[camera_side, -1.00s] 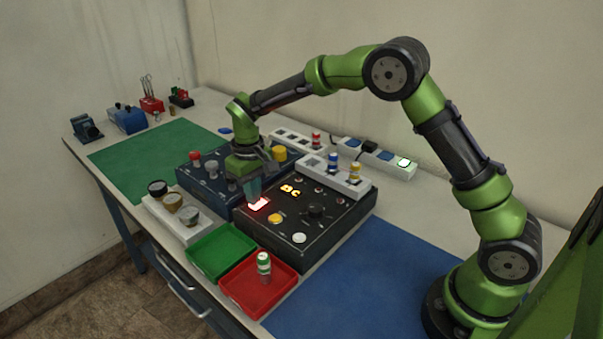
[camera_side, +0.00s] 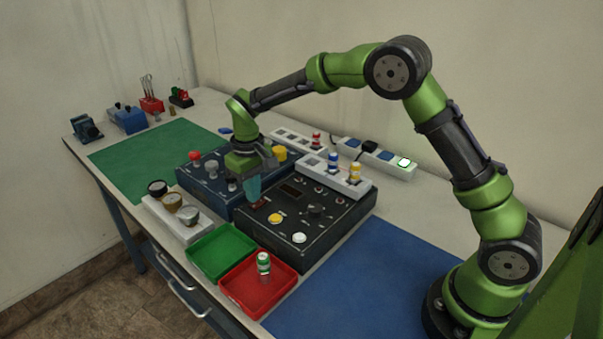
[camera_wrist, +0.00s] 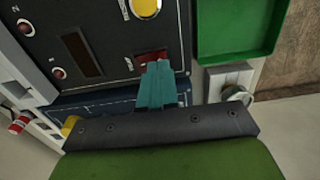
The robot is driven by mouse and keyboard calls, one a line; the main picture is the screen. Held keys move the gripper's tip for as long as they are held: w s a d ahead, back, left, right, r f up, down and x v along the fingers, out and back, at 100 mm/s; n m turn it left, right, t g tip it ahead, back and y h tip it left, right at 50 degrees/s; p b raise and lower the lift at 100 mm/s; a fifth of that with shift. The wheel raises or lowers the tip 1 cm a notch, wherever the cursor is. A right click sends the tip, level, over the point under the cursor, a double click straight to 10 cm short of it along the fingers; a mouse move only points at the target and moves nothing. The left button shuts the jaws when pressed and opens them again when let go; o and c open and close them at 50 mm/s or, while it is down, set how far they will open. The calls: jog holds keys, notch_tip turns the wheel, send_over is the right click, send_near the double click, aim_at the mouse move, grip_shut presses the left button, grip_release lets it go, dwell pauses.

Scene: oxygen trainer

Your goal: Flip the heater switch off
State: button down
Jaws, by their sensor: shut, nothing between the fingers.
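The heater switch (camera_wrist: 150,57) is a dark red rocker on the black control panel (camera_side: 330,228). It is unlit. In the side view the rocker (camera_side: 258,203) shows just below my fingertips. My gripper (camera_side: 252,196) points down over this corner of the panel, shut and empty. In the wrist view the teal fingertips (camera_wrist: 157,68) lie together at the rocker's edge and hide part of it. I cannot tell whether they touch it. The panel's display window (camera_side: 291,190) is dark.
A blue panel (camera_side: 222,195) with knobs adjoins the black one. Gauges (camera_side: 173,203), a green tray (camera_side: 222,250) and a red tray (camera_side: 240,290) holding a green-and-white vial (camera_side: 264,263) stand in front. A white rack (camera_side: 345,180) with vials stands behind. The blue mat (camera_side: 370,285) is clear.

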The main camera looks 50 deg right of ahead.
jog(key=shift+r, duration=2.7)
jog(key=shift+w+f, duration=0.1)
jog(key=s+d+r+m+t+y, duration=0.1)
jog(key=s+r, duration=0.4)
jog(key=s, duration=0.8)
jog(key=s+d+r+m+t+y, duration=0.1)
jog(key=s+d+r+m+t, duration=0.2)
jog(key=s, duration=1)
notch_tip(320, 180, up, 3)
jog(key=t, duration=0.3)
jog(key=shift+f, duration=0.15)
